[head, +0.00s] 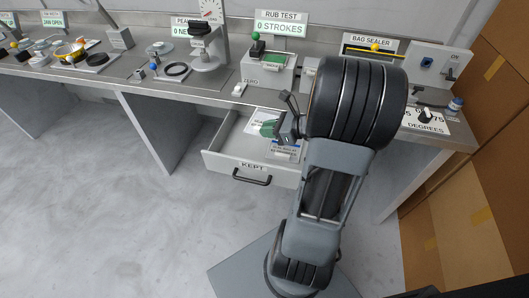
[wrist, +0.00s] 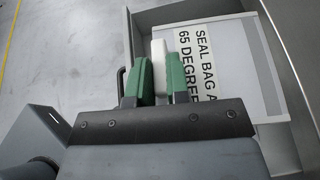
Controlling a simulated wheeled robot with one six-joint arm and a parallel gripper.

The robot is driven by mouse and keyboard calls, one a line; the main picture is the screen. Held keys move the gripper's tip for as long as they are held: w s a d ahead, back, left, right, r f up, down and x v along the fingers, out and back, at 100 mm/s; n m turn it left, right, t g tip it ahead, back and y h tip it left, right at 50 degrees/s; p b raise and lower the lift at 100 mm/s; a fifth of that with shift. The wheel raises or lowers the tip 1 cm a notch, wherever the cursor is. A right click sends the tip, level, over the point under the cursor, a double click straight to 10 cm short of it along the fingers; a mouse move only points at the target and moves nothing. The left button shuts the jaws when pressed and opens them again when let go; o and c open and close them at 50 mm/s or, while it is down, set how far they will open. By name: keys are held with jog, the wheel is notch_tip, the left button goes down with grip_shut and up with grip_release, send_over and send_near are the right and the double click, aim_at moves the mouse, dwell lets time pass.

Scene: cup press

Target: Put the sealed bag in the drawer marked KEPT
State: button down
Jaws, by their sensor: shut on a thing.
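My gripper (head: 268,128) has green fingers and is over the open drawer marked KEPT (head: 222,161). In the wrist view my gripper (wrist: 160,78) is shut on a narrow white piece (wrist: 160,62). I cannot tell whether this piece is part of the sealed bag. Below the fingers in the head view, a pale, blue-edged item with small print (head: 286,149) shows in the drawer area. I cannot tell whether it hangs from my gripper or lies in the drawer. The drawer (wrist: 185,12) also shows in the wrist view, its black handle at its left.
A white card reading SEAL BAG and 65 DEGREES (wrist: 225,55) lies in the drawer. The bag sealer (head: 375,48), rub test unit (head: 268,68) and degrees dial (head: 425,116) stand on the bench above. Brown boxes (head: 480,200) stand at the right. The floor at left is clear.

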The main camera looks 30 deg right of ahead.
jog(key=shift+s+d+f+n+g+b, duration=0.15)
jog(key=shift+s+d+f, duration=0.05)
jog(key=shift+s+f, duration=0.25)
jog(key=shift+s+d+f+n+g+b, duration=0.15)
jog(key=shift+s+f, duration=0.2)
jog(key=shift+s, duration=0.15)
jog(key=b, duration=0.2)
send_over(246, 152)
jog(key=s, duration=0.1)
jog(key=shift+y, duration=0.4)
jog(key=f, duration=0.8)
jog(key=shift+s+d+f, duration=0.15)
jog(key=shift+d+f, duration=0.1)
jog(key=shift+d, duration=0.05)
jog(key=shift+w+a+f, duration=0.2)
jog(key=shift+w+f, duration=0.35)
jog(key=shift+f, duration=0.05)
jog(key=shift+w+f+b, duration=0.2)
jog(key=shift+f+b, duration=0.35)
jog(key=shift+f, duration=1.2)
